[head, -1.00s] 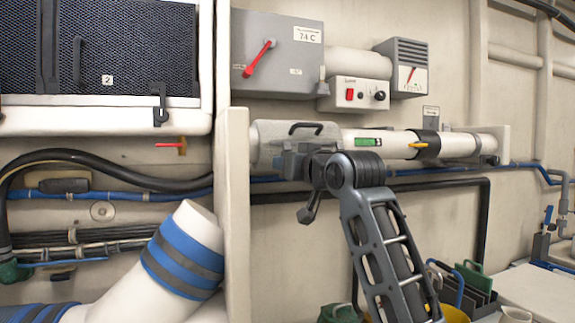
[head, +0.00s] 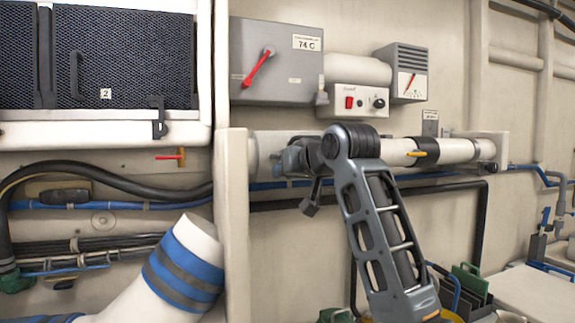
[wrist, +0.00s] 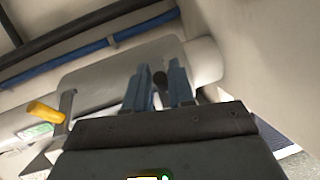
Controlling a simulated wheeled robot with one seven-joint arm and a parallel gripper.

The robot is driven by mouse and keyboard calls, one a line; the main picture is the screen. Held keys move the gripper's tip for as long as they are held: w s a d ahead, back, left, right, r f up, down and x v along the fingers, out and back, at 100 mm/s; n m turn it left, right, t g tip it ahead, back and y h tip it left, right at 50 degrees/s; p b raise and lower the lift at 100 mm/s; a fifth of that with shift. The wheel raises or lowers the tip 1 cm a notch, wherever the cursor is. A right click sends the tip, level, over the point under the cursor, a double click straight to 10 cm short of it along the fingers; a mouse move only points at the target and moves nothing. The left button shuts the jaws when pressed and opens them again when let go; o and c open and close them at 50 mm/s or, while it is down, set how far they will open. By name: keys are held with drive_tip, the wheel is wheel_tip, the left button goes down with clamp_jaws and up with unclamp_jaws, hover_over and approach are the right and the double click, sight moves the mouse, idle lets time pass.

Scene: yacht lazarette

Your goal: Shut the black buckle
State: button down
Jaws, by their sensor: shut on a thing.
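The black buckle (wrist: 160,78) shows in the wrist view as a small dark piece, mostly hidden between the fingers. My gripper (wrist: 160,80) is shut on it, in front of a light grey curved cover (wrist: 100,78). In the head view my gripper (head: 294,158) is at the left part of the long white cylinder (head: 395,152), with my arm in front. My arm hides the buckle there, so its exact angle cannot be told.
A yellow lever (head: 418,153) sits by a black band (head: 432,150) on the cylinder. A grey box with a red handle (head: 258,68) is above. A pale upright post (head: 234,220) stands close left. Blue and black pipes run below.

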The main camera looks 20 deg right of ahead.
drive_tip(key=g, duration=0.1)
drive_tip(key=r+g, duration=0.1)
drive_tip(key=g, duration=0.1)
drive_tip(key=w+r+g, duration=0.1)
drive_tip(key=shift+a, duration=0.3)
drive_tip(key=shift+w+r+m+g+h, duration=0.15)
drive_tip(key=shift+w+g, duration=0.1)
drive_tip(key=shift+g, duration=0.55)
drive_tip(key=shift+w+r+m+g+h, duration=0.15)
drive_tip(key=shift+w+g, duration=0.05)
drive_tip(key=shift+g, duration=0.9)
drive_tip(key=c, duration=1.1)
unclamp_jaws()
drive_tip(key=shift+w+a, duration=0.1)
